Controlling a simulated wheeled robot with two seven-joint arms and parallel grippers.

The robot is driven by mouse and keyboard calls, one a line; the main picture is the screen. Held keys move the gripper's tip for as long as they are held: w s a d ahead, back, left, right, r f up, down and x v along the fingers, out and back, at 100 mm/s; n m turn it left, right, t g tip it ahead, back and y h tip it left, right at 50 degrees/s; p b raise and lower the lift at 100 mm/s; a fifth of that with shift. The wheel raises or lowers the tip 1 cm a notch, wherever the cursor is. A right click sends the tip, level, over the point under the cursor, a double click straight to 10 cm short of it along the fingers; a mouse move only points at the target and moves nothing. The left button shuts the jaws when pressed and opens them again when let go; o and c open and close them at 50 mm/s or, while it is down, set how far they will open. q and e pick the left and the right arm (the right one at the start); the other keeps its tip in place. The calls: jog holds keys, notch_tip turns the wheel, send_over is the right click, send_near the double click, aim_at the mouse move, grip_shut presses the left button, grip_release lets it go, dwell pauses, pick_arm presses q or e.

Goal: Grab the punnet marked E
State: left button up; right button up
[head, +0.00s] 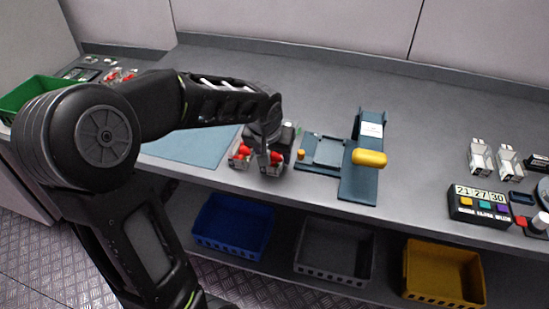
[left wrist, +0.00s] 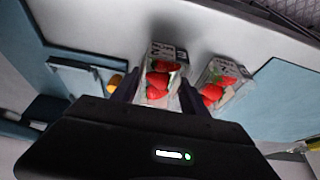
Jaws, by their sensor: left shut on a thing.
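My left gripper (head: 266,158) reaches down at the front of the counter. In the left wrist view its fingers (left wrist: 157,92) are closed on the sides of a clear punnet of red strawberries (left wrist: 160,75). This punnet also shows in the head view (head: 276,166), partly hidden by the gripper. Its end has a dark printed label, but I cannot read its letter surely. A second strawberry punnet (left wrist: 219,82) stands close beside it, apart from the fingers; in the head view it is on the left (head: 240,156). My right gripper is not in view.
A blue-grey mat (head: 190,148) lies left of the punnets. A blue-grey fixture (head: 361,185) with a yellow handle (head: 369,158) stands to the right. Blue (head: 233,226), grey (head: 334,250) and yellow (head: 444,273) bins sit below. The counter behind is clear.

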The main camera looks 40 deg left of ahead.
aim_at(273, 156)
pick_arm(q)
notch_tip(273, 156, up, 10)
dwell(0.6)
jog(key=shift+a, duration=0.1)
dwell(0.4)
